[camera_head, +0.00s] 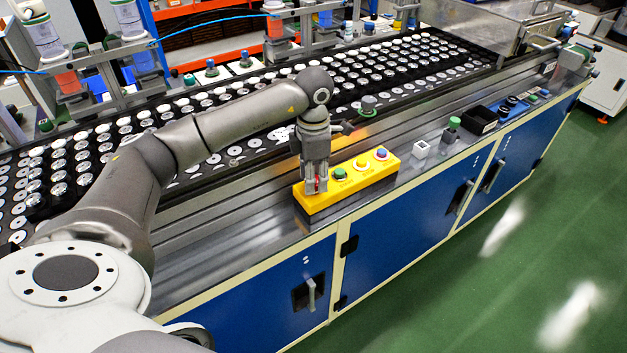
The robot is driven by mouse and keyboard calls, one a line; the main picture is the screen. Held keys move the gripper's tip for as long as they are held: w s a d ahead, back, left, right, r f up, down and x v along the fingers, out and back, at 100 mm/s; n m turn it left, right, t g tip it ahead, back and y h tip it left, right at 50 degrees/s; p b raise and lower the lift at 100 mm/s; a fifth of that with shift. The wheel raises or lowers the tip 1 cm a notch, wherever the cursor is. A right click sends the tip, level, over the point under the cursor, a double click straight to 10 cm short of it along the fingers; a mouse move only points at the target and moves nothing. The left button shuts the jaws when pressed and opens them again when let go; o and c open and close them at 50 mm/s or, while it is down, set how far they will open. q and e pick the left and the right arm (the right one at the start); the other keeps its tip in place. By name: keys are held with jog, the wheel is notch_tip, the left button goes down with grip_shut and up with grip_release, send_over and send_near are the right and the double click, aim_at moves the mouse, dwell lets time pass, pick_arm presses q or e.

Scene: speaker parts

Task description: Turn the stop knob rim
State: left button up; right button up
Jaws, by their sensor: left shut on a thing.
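A yellow control box (352,188) lies on the metal front ledge of the line. On its top are a green button (340,173), a yellow button (361,161) and a blue-topped button (382,153). My left gripper (317,188) points down over the box's left end, its fingers shut on a red knob (321,181). The fingers hide most of the red knob, so its rim and angle cannot be made out. My right gripper is not in view.
A conveyor (230,105) with rows of round speaker parts runs behind the box. A small white block (421,149), a green-topped button (453,124) and a black bin (476,121) stand to the right on the ledge. Blue cabinets (400,240) are below.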

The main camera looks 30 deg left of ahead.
pick_arm(q)
jog(key=shift+m, duration=0.5)
jog(key=shift+b, duration=0.3)
jog(key=shift+f, duration=0.1)
jog(key=o, duration=1)
notch_tip(320, 180, up, 12)
jog(key=shift+r, duration=0.1)
